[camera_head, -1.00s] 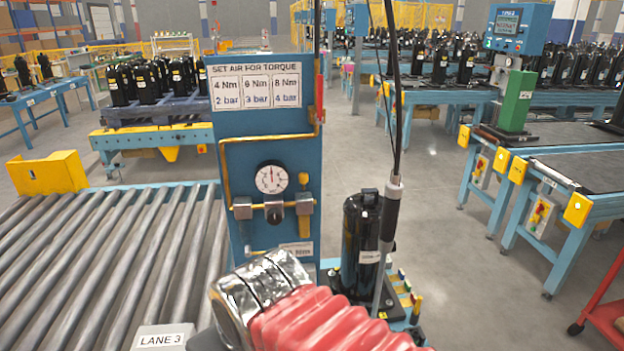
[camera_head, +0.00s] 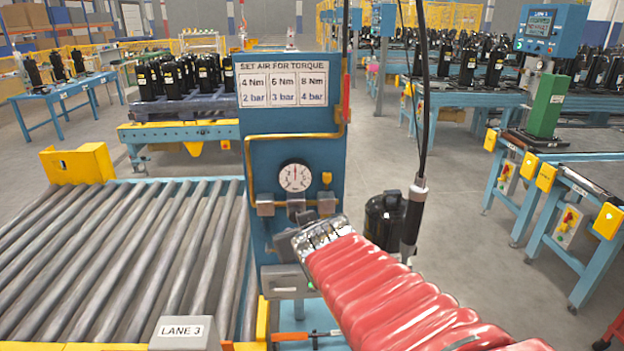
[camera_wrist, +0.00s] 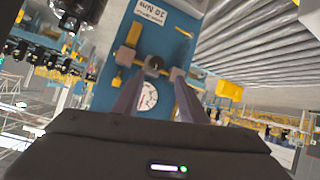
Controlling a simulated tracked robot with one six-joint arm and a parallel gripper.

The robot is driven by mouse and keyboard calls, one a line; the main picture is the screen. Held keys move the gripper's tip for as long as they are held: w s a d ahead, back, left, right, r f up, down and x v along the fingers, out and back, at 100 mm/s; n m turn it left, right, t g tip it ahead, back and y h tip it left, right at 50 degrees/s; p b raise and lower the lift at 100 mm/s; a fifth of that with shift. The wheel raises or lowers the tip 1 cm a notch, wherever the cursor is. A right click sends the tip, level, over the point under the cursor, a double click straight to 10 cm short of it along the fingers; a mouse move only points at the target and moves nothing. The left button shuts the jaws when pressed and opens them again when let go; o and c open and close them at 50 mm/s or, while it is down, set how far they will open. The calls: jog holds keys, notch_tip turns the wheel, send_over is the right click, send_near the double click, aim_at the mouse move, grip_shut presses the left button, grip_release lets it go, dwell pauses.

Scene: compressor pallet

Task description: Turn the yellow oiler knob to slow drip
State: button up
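A small yellow knob (camera_head: 327,178) stands on top of the right-hand block of the air unit, right of the round pressure gauge (camera_head: 295,175) on the blue panel (camera_head: 290,145). My gripper (camera_wrist: 158,78) is open and empty in the wrist view, its two dark fingers spread towards the panel. The gauge (camera_wrist: 148,97) and the dark middle knob (camera_wrist: 154,65) show between the fingers, upside down. I cannot tell the yellow knob for certain in the wrist view. In the head view my arm's red sleeve hides the space below the unit's right end.
A sign (camera_head: 283,83) pairs torques with pressures: 4 Nm 2 bar, 6 Nm 3 bar, 8 Nm 4 bar. A yellow pipe (camera_head: 248,150) runs along the panel. A hanging tool (camera_head: 414,215) and a black compressor (camera_head: 384,218) are right of the panel. A roller conveyor (camera_head: 130,260) lies left.

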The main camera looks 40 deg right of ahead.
aim_at(329, 177)
jog(key=s+d+r+n+t+y, duration=0.1)
jog(key=d+t, duration=0.6)
jog(key=d, duration=0.8)
jog(key=shift+s+d+n+y, duration=0.15)
jog(key=shift+s+n+y, duration=0.15)
jog(key=shift+s+y, duration=0.35)
jog(key=shift+w+r, duration=0.1)
jog(key=shift+w, duration=0.05)
jog(key=w, duration=0.4)
jog(key=w+d, duration=0.1)
jog(key=w, duration=0.4)
jog(key=w+d, duration=0.1)
jog(key=w, duration=0.3)
jog(key=shift+w+d, duration=0.2)
jog(key=shift+w, duration=0.05)
jog(key=shift+c, duration=0.6)
grip_shut()
